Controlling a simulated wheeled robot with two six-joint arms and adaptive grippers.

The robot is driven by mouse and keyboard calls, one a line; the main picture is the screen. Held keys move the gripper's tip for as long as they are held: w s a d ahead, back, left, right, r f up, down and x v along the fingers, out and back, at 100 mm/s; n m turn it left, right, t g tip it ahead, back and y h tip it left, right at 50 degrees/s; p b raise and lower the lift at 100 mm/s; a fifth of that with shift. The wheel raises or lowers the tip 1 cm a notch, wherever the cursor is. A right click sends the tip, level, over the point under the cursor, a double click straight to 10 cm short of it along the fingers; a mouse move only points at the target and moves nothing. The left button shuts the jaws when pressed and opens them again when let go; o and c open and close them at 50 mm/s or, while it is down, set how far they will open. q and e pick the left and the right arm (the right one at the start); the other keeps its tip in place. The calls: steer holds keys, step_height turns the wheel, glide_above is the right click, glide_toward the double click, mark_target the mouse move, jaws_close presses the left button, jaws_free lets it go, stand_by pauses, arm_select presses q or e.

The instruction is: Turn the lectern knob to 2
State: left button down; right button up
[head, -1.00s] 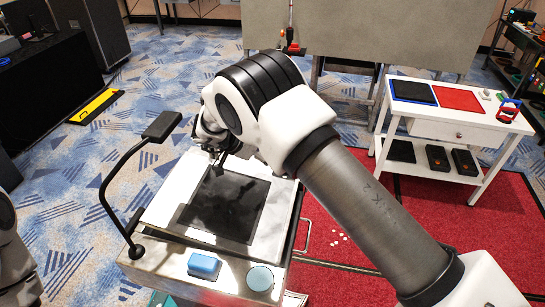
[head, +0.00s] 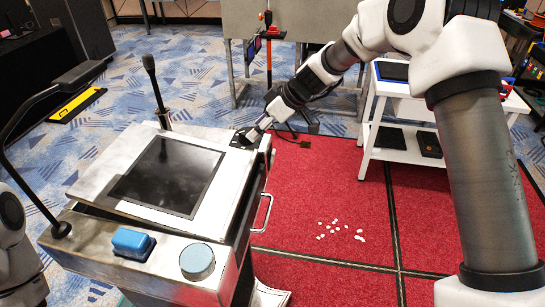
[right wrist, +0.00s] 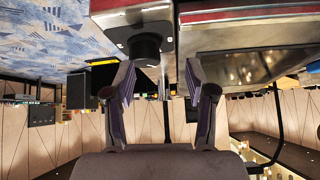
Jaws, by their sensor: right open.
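The lectern (head: 105,185) stands at the left of the head view, with a dark sloping screen (head: 168,175) on top. My right gripper (head: 252,134) is at the lectern's far right corner and largely covers the knob there. In the right wrist view the open fingers of this gripper (right wrist: 160,85) point toward the knob, which lies slightly left of the middle between them. I cannot tell the knob's setting. My left gripper is out of view.
A blue block (head: 131,241) and a round pale blue button (head: 197,261) sit on the lectern's front ledge. A lamp arm (head: 30,105) and a black upright stick (head: 154,88) rise from it. A white table (head: 400,155) stands behind right. The red carpet (head: 300,190) holds small white pieces.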

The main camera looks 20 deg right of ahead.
mark_target(246, 131)
steer(key=shift+d+f+t+b, duration=0.15)
steer(key=shift+d+t+b, duration=0.25)
steer(key=shift+d+b, duration=0.6)
steer(key=shift+w+a+r+m+t, duration=0.15)
steer(key=shift+w+a+r, duration=0.1)
steer(key=shift+r, duration=0.2)
steer(key=shift+w+a+r+m+t, duration=0.15)
steer(key=shift+w+a+r, duration=0.05)
steer(key=shift+r, duration=0.2)
steer(key=p+x, duration=0.2)
steer(key=x, duration=0.5)
steer(key=shift+w, duration=0.15)
steer(key=shift+a+f, duration=0.1)
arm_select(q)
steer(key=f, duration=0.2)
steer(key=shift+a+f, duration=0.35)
arm_select(e)
steer(key=c, duration=0.9)
